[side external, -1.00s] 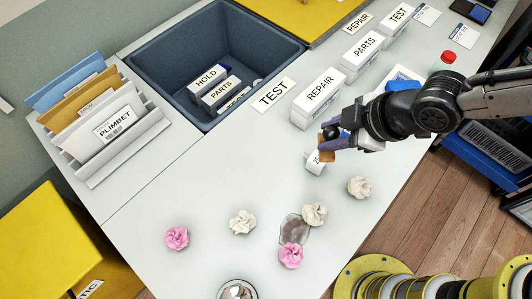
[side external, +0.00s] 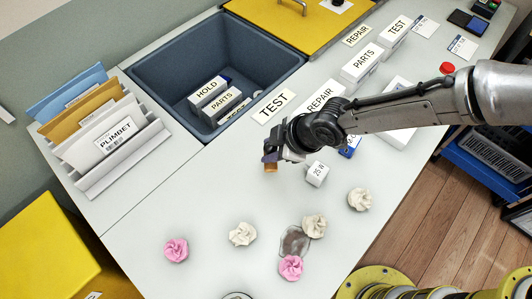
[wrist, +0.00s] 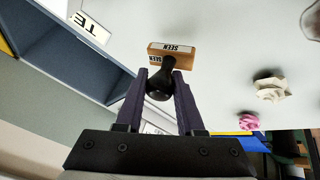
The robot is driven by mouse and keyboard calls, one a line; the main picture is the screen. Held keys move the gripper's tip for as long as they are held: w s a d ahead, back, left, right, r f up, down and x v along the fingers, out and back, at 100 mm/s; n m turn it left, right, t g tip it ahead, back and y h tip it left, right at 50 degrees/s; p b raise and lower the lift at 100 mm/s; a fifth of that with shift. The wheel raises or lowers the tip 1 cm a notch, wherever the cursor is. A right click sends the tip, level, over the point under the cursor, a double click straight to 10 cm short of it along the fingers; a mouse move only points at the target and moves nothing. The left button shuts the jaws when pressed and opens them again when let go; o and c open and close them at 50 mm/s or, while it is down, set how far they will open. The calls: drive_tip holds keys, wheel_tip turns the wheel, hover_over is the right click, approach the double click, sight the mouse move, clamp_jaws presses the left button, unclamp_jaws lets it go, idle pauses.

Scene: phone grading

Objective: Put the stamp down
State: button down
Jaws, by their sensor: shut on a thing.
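My gripper (wrist: 160,88) is shut on the stamp. The stamp (wrist: 172,52) has a black round handle and a wooden block with a label reading SEEN. In the wrist view the two fingers grip its black handle. In the side view the stamp (side external: 270,162) shows as a small brown block at my gripper (side external: 272,150), over the pale table (side external: 200,215), left of the small white 25 W box. Whether the block touches the table I cannot tell.
The white 25 W box (side external: 317,174) stands close to the right. Several crumpled white and pink pieces (side external: 242,234) lie in front. Behind are a TEST label (side external: 273,106), a REPAIR box (side external: 318,105) and a dark blue bin (side external: 165,70). The table to the left is clear.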

drive_tip(key=shift+w+a+f, duration=0.3)
drive_tip(key=shift+a+f, duration=0.05)
drive_tip(key=shift+f, duration=0.1)
drive_tip(key=shift+w+a+f, duration=0.1)
drive_tip(key=shift+a+f, duration=0.05)
drive_tip(key=shift+f, duration=1.6)
drive_tip(key=shift+f, duration=0.1)
drive_tip(key=c, duration=0.5)
unclamp_jaws()
drive_tip(key=shift+r, duration=0.5)
drive_tip(key=v, duration=1.1)
drive_tip(key=shift+s+d, duration=0.2)
